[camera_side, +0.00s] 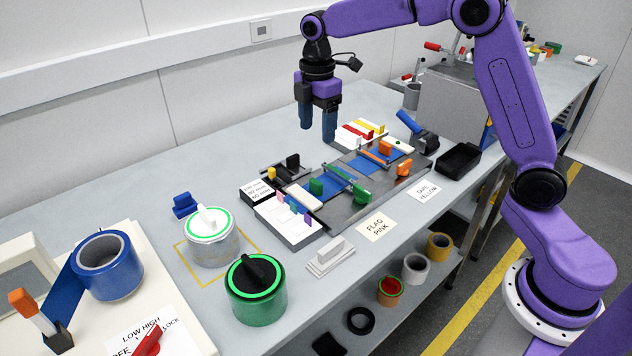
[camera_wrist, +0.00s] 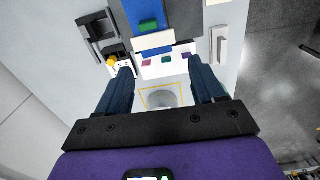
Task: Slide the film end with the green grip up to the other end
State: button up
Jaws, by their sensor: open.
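The green grip (camera_side: 317,186) stands upright on a blue film end in the side view, toward the left of the dark splicing plate (camera_side: 345,213). In the wrist view the green grip (camera_wrist: 148,25) sits on blue film (camera_wrist: 152,42) near the top. More blue film (camera_side: 365,165) lies farther right on the plate, with an orange grip (camera_side: 385,148) near it. Whether a gap separates the film ends is hard to tell behind the green-handled bar (camera_side: 340,173). My gripper (camera_side: 317,132) is open and empty, held above and behind the plate, apart from the film.
A white holder with coloured tabs (camera_side: 287,220) stands left of the plate, beside a black-and-yellow device (camera_side: 285,168). A second orange handle (camera_side: 403,168) stands at the plate's front right. A black tray (camera_side: 460,158) lies right; lidded canisters (camera_side: 256,290) stand front left.

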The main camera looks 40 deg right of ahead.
aim_at(316, 181)
jog(key=f, duration=0.6)
jog(key=w+d+f, duration=0.1)
jog(key=f, duration=0.5)
jog(key=w+f, duration=0.1)
jog(key=f, duration=0.4)
jog(key=shift+w+d+f, duration=0.1)
jog(key=shift+d+f, duration=0.2)
jog(key=shift+f, duration=0.1)
